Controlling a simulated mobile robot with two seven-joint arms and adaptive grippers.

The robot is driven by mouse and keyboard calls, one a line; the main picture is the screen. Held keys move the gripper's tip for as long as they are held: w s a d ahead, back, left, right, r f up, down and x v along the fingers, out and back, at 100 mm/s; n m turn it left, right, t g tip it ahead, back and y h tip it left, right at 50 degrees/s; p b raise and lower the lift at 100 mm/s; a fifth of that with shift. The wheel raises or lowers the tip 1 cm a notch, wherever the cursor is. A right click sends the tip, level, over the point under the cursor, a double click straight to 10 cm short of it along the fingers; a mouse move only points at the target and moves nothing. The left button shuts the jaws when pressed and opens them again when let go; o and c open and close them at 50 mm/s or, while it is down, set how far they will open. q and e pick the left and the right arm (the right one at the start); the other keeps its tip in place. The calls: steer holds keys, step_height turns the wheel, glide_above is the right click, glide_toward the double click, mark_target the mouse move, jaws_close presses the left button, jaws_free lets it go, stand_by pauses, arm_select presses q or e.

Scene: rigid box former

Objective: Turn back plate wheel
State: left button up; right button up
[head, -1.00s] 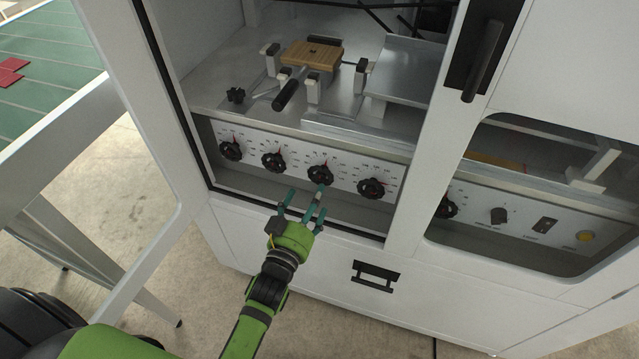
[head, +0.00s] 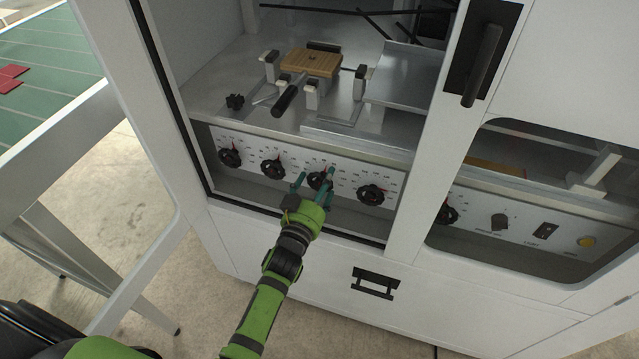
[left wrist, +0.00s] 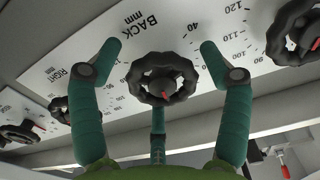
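The back plate wheel (left wrist: 162,80) is a black scalloped handwheel with a red pointer, under the label "BACK mm" in the left wrist view. In the head view this wheel (head: 319,180) is the third from the left on the white dial panel, partly covered by my fingers. My left gripper (head: 314,180) is open, with green fingers spread around the wheel. In the left wrist view, one finger of the left gripper (left wrist: 158,60) is on each side of the wheel and a third is below it. I cannot tell whether they touch it. My right gripper is not in view.
More black wheels sit on both sides: one to the left (head: 272,167) and one to the right (head: 371,194). Above the panel is a metal deck (head: 215,88) with a wooden block (head: 311,62) among clamps. The open cabinet's frame post (head: 408,195) stands to the right.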

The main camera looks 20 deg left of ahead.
arm_select(q)
steer(key=c, duration=0.6)
steer(key=shift+s, duration=0.1)
steer(key=shift+c, duration=0.6)
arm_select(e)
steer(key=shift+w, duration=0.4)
arm_select(q)
steer(key=shift+m, duration=0.3)
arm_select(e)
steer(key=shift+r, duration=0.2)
